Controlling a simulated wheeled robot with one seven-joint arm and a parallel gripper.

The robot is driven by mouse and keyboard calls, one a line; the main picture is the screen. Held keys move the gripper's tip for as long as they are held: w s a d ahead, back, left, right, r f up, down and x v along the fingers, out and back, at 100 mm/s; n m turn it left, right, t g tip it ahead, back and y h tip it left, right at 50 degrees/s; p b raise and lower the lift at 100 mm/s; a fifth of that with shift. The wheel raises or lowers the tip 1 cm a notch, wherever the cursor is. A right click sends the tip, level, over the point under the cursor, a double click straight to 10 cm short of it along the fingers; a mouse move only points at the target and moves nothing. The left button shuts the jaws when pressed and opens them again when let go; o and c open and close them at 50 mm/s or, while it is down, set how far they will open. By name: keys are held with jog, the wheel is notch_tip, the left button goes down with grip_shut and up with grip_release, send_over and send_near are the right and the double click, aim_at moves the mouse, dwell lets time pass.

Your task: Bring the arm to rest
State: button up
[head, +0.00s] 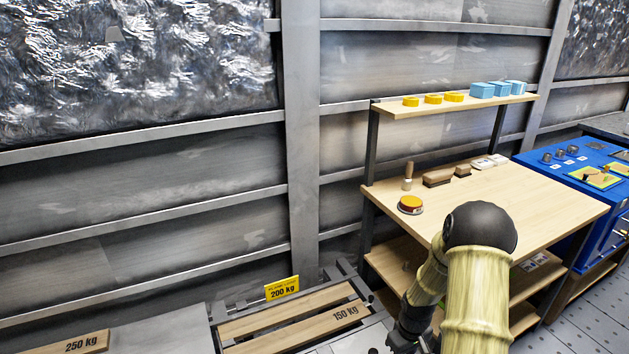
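My arm (477,290) is in the lower right of the head view, with pale yellow links and a dark rounded joint at the top. It is bent, and its forward link slopes down to the left. A dark part at that link's lower end looks like my gripper (405,335), low near the bottom edge. Its fingers are not clear, so I cannot tell whether it is open or holds anything. The arm stands in front of the wooden workbench (540,205) in the picture and hides part of its front edge and lower shelves.
The bench holds a red-and-yellow round item (410,204) and brushes (438,179). Its upper shelf (420,109) carries yellow discs and blue boxes (482,90). A blue cabinet (590,180) stands at right. A slatted platform (290,315) with a 200 kg sign (282,289) lies left of the arm.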

jog(key=s+a+r+m+t, duration=0.1)
jog(key=s+a+r+m, duration=0.1)
jog(key=s+a+r, duration=0.7)
jog(key=s+a+r+m+t, duration=0.2)
jog(key=s+a+r, duration=0.2)
jog(key=r, duration=0.9)
notch_tip(320, 180, up, 18)
jog(key=p, duration=1.7)
jog(key=shift+f+p, duration=0.15)
jog(key=shift+p, duration=0.2)
